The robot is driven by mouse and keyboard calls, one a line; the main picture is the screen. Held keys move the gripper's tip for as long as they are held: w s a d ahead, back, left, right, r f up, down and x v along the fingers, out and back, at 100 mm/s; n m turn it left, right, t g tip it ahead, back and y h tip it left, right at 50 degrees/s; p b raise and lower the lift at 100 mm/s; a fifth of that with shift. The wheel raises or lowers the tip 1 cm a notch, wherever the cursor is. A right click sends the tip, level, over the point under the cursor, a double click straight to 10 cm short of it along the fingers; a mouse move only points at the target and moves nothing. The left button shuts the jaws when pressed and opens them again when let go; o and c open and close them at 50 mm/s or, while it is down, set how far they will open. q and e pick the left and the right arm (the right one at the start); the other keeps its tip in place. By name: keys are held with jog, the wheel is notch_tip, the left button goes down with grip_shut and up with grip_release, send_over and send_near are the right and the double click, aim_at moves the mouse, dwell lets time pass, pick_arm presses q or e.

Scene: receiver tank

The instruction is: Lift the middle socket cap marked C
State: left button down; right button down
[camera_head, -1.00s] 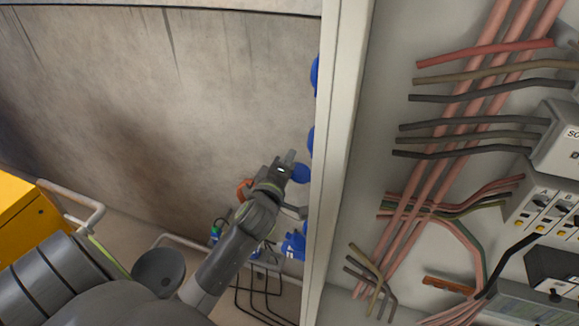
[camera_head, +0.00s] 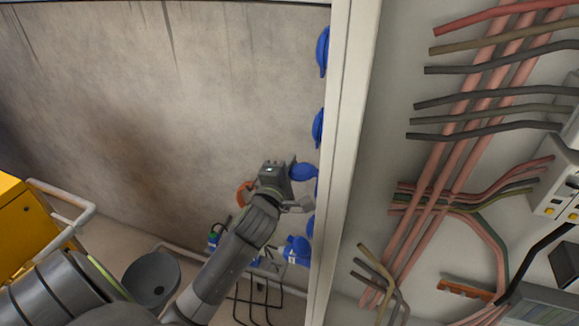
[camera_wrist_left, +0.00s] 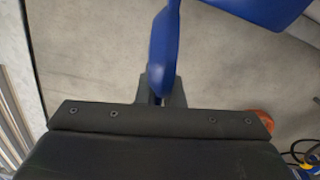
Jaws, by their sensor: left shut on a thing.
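My left gripper (camera_head: 290,172) is at the side of the cabinet, shut on a blue socket cap (camera_head: 303,171). In the left wrist view the blue cap (camera_wrist_left: 164,50) stands up from between the fingertips (camera_wrist_left: 160,92) of the gripper. The cap tilts out from the cabinet side; no letter on it can be read. Its socket is mostly hidden behind the cabinet edge. My right gripper is not in view.
More blue caps sit along the cabinet edge, two above (camera_head: 322,52) (camera_head: 317,128) and a blue socket (camera_head: 297,250) below. The open cabinet (camera_head: 345,150) with wires is at right. An orange-red round thing (camera_head: 244,194) is behind my wrist. The wall (camera_head: 200,100) is bare.

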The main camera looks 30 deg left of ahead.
pick_arm(q)
jog(key=shift+r, duration=0.15)
jog(key=c, duration=1.6)
grip_release()
jog(key=shift+s+f, duration=0.2)
jog(key=shift+s, duration=0.25)
jog(key=v, duration=1.6)
jog(key=shift+s+d, duration=0.25)
jog(key=shift+r, duration=0.15)
